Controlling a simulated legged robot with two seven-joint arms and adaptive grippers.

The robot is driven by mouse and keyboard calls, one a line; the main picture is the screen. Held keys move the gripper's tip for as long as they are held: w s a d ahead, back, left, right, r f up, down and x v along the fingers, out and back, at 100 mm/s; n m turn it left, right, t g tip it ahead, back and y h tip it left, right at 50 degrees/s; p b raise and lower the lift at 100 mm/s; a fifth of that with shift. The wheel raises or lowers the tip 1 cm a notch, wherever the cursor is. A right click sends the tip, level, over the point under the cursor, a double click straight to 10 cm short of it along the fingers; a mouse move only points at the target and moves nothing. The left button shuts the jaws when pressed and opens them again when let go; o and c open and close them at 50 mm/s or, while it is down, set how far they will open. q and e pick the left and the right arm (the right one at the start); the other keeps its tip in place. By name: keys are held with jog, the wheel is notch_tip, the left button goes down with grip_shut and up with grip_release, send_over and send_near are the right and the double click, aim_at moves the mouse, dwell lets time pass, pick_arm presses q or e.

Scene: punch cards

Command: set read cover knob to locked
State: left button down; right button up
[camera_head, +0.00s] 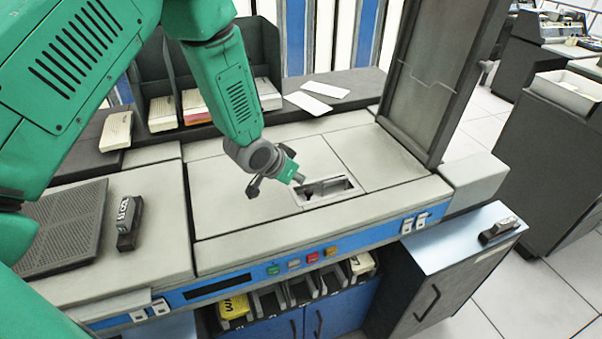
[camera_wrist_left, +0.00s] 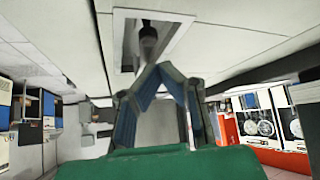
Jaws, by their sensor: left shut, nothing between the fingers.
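A grey framed recess (camera_head: 327,190) is set in the machine's light top panel, with a dark handle-like part inside it. In the left wrist view a dark round-ended knob (camera_wrist_left: 148,38) shows inside the pale-framed recess; which setting it is on I cannot tell. My left gripper (camera_head: 299,178) is at the left edge of the recess. In the wrist view its fingertips (camera_wrist_left: 164,68) meet, shut and empty, just short of the knob; whether they touch the frame I cannot tell. My right gripper is not in view.
A tall dark panel (camera_head: 436,75) stands upright at the right. Card stacks (camera_head: 195,107) and loose white cards (camera_head: 308,103) lie behind. A black stapler-like object (camera_head: 129,222) sits at left. Coloured buttons (camera_head: 293,264) line the front edge. The top panel around the recess is clear.

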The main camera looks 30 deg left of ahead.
aim_at(306, 190)
pick_arm(q)
jog(key=x, duration=0.3)
jog(key=d+x, duration=0.1)
jog(key=x, duration=0.2)
jog(key=shift+w+d, duration=0.15)
jog(key=shift+d, duration=0.1)
jog(key=shift+w+d+f, duration=0.1)
jog(key=shift+w+d, duration=0.05)
jog(key=shift+w, duration=0.05)
jog(key=shift+a+f, duration=0.15)
jog(key=shift+a, duration=0.15)
jog(key=shift+a+f, duration=0.15)
jog(key=shift+a, duration=0.2)
jog(key=shift+s+a+p, duration=0.45)
jog(key=shift+s, duration=0.45)
jog(key=shift+d, duration=0.2)
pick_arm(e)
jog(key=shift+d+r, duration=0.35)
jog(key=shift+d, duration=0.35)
